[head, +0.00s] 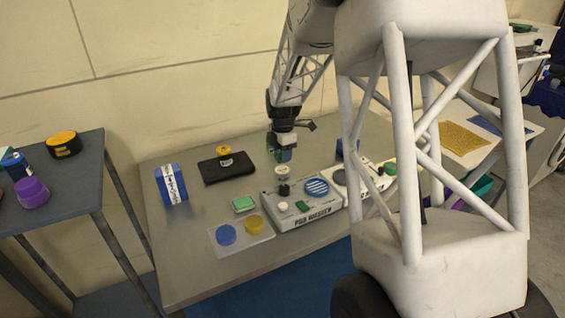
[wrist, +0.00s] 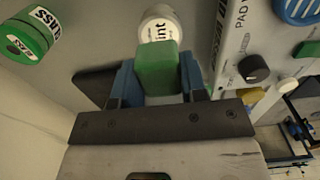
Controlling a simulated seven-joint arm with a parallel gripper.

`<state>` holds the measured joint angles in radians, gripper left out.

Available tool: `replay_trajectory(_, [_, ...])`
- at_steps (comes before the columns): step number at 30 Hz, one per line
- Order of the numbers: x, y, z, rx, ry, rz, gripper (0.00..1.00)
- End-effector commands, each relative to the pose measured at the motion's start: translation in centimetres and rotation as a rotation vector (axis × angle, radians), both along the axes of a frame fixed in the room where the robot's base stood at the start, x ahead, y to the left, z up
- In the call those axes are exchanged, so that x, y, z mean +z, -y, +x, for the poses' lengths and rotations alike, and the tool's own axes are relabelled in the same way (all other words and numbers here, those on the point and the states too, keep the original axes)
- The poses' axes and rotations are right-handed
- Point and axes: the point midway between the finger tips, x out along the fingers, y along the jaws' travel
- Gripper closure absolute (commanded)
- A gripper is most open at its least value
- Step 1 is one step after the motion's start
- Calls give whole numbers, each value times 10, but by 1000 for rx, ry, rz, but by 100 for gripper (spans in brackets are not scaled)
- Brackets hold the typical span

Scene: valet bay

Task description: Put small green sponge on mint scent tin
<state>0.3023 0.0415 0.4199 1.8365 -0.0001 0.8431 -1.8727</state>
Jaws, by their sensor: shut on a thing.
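The small green sponge (wrist: 158,66) is upright between the blue fingers of my gripper (wrist: 158,84) in the wrist view. My gripper is shut on it. In the head view my gripper (head: 283,155) hangs above the back edge of the pad washer. The white mint scent tin (wrist: 159,22) shows just beyond the sponge in the wrist view. The sponge hides part of its lid, and "int" is readable. In the head view a white round thing just below my gripper appears to be this tin (head: 282,170). I cannot tell whether sponge and tin touch.
The pad washer (head: 307,217) with knobs stands beside the tin. A green GLASS tin (wrist: 28,40) is at the wrist view's left. A black case (head: 228,170), blue box (head: 171,186) and clear tray (head: 262,238) with discs occupy the left side.

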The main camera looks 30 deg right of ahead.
Motion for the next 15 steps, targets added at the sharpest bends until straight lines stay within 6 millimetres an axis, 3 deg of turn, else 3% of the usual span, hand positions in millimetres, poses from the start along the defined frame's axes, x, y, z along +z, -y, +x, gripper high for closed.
replay_trajectory(8, [-5, 0, 0, 0, -2, 0, 83])
replay_trajectory(15, [-30, 0, 0, 0, -3, 1, 83])
